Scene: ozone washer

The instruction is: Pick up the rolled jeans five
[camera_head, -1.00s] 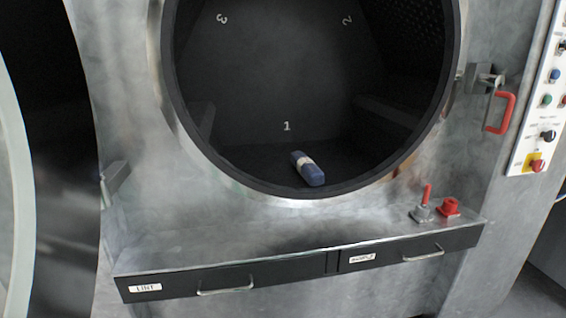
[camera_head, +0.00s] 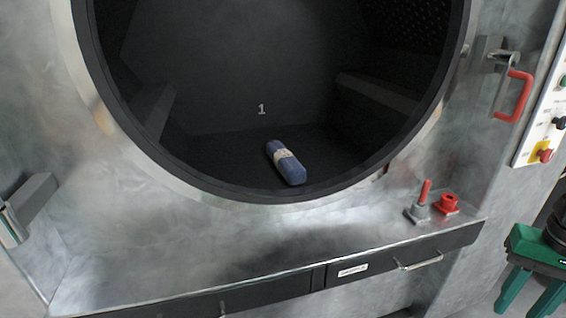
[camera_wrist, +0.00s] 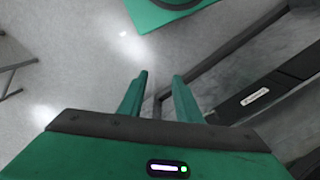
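The rolled jeans (camera_head: 291,170), a blue roll with a pale band around its middle, lie on the floor of the dark drum near its front rim in the head view. My gripper (camera_wrist: 160,78) shows in the wrist view, its two green fingers apart with nothing between them. It points down toward the grey floor beside the machine, away from the jeans. The jeans are not in the wrist view. Green parts of my own arm (camera_head: 535,255) show at the right edge of the head view.
The drum's round metal rim (camera_head: 130,150) frames the opening. Below it are a metal ledge (camera_head: 200,255), a red-handled valve (camera_head: 420,205), a red knob (camera_head: 447,204) and a drawer handle (camera_head: 418,262). A red door handle (camera_head: 516,97) and control panel (camera_head: 545,125) stand at right.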

